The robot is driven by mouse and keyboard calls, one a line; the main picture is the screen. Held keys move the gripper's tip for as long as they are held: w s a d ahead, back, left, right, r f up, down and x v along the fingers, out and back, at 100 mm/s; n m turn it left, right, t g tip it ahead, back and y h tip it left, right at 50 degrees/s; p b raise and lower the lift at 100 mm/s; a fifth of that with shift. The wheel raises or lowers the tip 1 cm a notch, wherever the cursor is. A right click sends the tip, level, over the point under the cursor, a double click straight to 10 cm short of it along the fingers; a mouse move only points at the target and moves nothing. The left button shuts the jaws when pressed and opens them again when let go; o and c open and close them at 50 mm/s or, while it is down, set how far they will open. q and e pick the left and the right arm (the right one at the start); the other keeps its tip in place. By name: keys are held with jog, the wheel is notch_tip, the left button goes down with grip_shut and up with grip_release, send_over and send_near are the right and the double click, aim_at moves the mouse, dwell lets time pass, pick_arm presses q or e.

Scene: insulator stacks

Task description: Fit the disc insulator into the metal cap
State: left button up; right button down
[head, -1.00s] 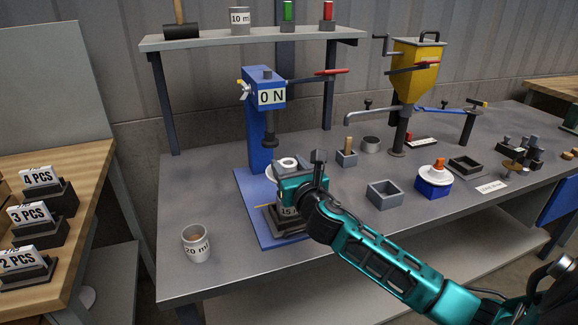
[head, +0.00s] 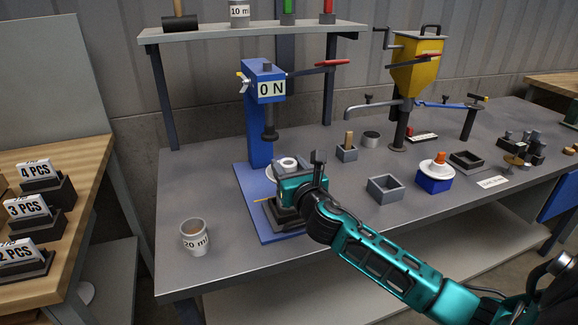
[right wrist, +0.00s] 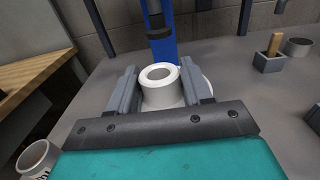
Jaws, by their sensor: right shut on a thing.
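The white disc insulator, with a round hole in its top, shows in the head view (head: 288,163) and in the right wrist view (right wrist: 160,75). My right gripper (right wrist: 165,88) is shut on it, with one grey finger at each side. In the head view my right gripper (head: 290,178) is low over the dark fixture (head: 288,218) on the blue press base. The insulator looks upright. My gripper hides its underside and whatever is directly below it. I cannot make out the metal cap there. My left gripper is not in view.
The blue press (head: 258,130) with a "0 N" display stands just behind. A beaker (head: 195,237) is at the front left. An open grey box (head: 384,189), a blue block with a white disc (head: 434,180) and a yellow hopper (head: 416,65) are to the right.

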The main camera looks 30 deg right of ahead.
jog(key=shift+f+b, duration=0.75)
jog(key=shift+f, duration=0.25)
jog(key=c, duration=0.7)
grip_release()
jog(key=o, duration=0.3)
jog(key=shift+f, duration=0.15)
jog(key=shift+s+a, duration=0.1)
jog(key=shift+s, duration=0.2)
jog(key=v, duration=1.2)
jog(key=shift+s, duration=0.15)
jog(key=shift+a, duration=0.1)
